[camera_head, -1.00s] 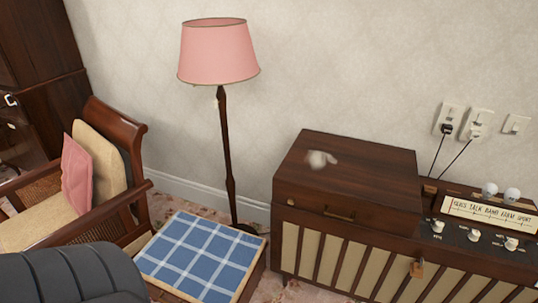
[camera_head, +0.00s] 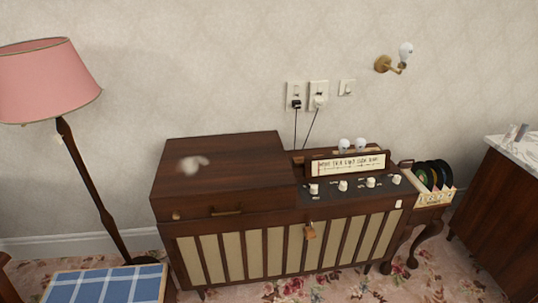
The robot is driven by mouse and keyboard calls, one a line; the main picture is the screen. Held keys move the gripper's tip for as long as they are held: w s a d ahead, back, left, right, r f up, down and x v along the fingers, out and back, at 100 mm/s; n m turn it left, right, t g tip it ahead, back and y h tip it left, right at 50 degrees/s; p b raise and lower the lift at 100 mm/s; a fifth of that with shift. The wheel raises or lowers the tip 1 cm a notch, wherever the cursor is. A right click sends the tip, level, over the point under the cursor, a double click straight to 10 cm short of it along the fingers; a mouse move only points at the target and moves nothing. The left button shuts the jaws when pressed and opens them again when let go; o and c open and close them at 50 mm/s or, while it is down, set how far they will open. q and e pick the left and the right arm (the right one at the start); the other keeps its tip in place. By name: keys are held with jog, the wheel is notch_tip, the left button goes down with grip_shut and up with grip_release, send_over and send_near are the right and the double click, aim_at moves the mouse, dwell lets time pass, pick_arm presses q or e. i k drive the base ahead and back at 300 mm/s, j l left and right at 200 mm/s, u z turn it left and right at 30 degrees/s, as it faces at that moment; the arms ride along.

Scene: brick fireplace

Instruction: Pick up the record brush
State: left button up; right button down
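I cannot make out a record brush for certain. A small whitish patch (camera_head: 193,163) shows on the closed lid of the wooden record cabinet (camera_head: 225,160); it is too blurred to tell what it is. Several black records (camera_head: 434,176) stand upright in a holder (camera_head: 433,197) on a small side table at the cabinet's right end. Neither of my grippers is in view.
A pink lamp (camera_head: 45,80) stands at the left, with a blue checked stool (camera_head: 105,287) below it. A marble-topped cabinet (camera_head: 505,200) is at the right edge.

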aim_at(405, 166)
jog(key=i+l+z, duration=0.75)
jog(key=i, duration=0.35)
